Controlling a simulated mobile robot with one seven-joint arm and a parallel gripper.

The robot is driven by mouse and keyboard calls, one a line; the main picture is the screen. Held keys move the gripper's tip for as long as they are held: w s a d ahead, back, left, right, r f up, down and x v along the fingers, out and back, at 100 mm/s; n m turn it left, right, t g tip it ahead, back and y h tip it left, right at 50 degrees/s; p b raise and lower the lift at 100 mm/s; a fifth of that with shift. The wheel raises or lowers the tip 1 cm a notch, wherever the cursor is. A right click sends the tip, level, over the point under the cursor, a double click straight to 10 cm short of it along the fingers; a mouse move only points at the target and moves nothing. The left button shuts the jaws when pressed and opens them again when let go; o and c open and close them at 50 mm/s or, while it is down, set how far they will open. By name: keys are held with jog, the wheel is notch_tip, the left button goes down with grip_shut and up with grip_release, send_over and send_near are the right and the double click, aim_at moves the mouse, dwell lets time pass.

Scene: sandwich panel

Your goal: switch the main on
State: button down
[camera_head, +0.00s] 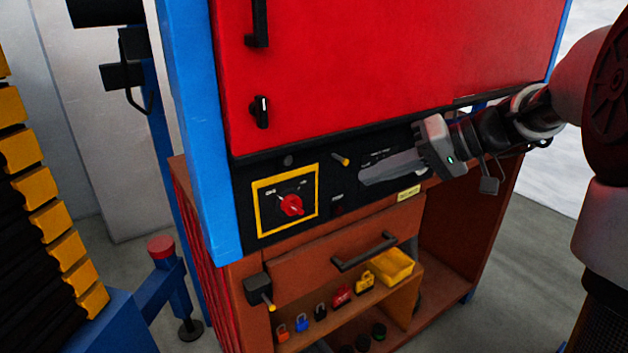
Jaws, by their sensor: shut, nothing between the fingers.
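The main switch is a red rotary knob (291,205) on a dark plate with a yellow frame (258,214), low on the black control strip. White marks sit above the knob at the left and right; they are too small to read surely, and I cannot tell which one the knob points to. My gripper (364,178) is shut and empty, its fingers reaching left in front of the black strip. The fingertips are to the right of the knob and a little higher, apart from it. The fingers hide part of the strip behind them.
Below are a drawer with a black handle (364,251), a shelf with several padlocks and a yellow bin (391,266). A blue post (193,120) borders the panel at left. A red door (390,65) is above.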

jog(key=shift+w+r, duration=0.2)
jog(key=shift+w, duration=0.1)
jog(key=shift+a, duration=0.1)
send_near(301, 207)
jog(key=w+a, duration=0.2)
jog(key=w, duration=0.1)
jog(key=shift+s+a+f+p, duration=0.15)
jog(key=shift+a+f+p, duration=0.15)
jog(key=shift+f, duration=0.25)
jog(key=shift+s+a+f+p, duration=0.15)
jog(key=shift+a+f, duration=0.3)
jog(key=shift+f, duration=0.1)
jog(key=shift+s+a+f, duration=0.3)
jog(key=shift+a+f, duration=0.1)
jog(key=shift+f, duration=0.15)
